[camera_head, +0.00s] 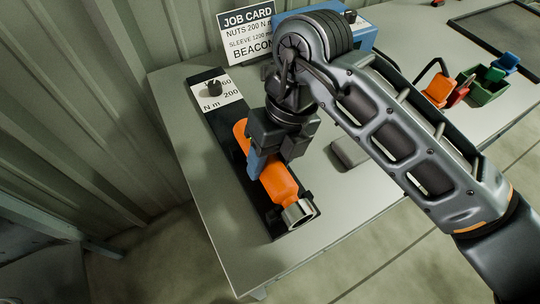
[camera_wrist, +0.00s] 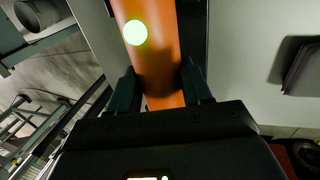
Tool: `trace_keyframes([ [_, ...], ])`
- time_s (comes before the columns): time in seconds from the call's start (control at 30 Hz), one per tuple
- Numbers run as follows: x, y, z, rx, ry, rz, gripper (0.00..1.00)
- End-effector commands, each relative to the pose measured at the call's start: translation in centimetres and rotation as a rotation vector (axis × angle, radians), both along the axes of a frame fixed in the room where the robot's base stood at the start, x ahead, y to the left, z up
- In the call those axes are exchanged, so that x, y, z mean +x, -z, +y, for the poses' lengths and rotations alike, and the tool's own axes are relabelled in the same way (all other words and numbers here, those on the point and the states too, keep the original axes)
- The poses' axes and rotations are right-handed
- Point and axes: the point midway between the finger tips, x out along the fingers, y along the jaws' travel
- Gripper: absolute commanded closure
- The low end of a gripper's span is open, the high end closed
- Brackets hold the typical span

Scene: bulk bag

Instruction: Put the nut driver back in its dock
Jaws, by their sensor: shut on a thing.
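The orange nut driver (camera_head: 281,186) lies lengthwise along the black dock (camera_head: 222,127) in the head view, its metal socket end (camera_head: 298,213) toward the front of the table. My gripper (camera_head: 272,165) comes down from above and is shut on the driver's orange body. The driver's far end is partly behind my gripper. I cannot tell whether the driver rests fully in the dock.
A dial and a "N m 200" label (camera_head: 217,93) sit at the dock's back end. A job card (camera_head: 249,32) and a blue box (camera_head: 359,35) stand behind. A grey block (camera_head: 349,153) lies right of the dock. Orange, red and green items (camera_head: 480,88) stand at right.

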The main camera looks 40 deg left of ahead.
Motion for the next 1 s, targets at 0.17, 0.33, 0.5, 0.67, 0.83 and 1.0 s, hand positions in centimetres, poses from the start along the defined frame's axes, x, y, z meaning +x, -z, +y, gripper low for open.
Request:
trace_keyframes([
  [0.17,0.0,0.2,0.0,0.002,0.001,-0.001,0.87],
  [0.33,0.1,0.4,0.0,0.002,0.001,-0.001,0.49],
  [0.5,0.0,0.4,0.0,0.002,0.001,-0.001,0.33],
  [0.67,0.0,0.5,0.0,0.001,0.000,0.000,0.21],
  [0.83,0.0,0.6,0.0,-0.001,0.000,0.000,0.21],
  [1.0,0.3,-0.5,-0.1,0.000,0.000,-0.002,0.21],
])
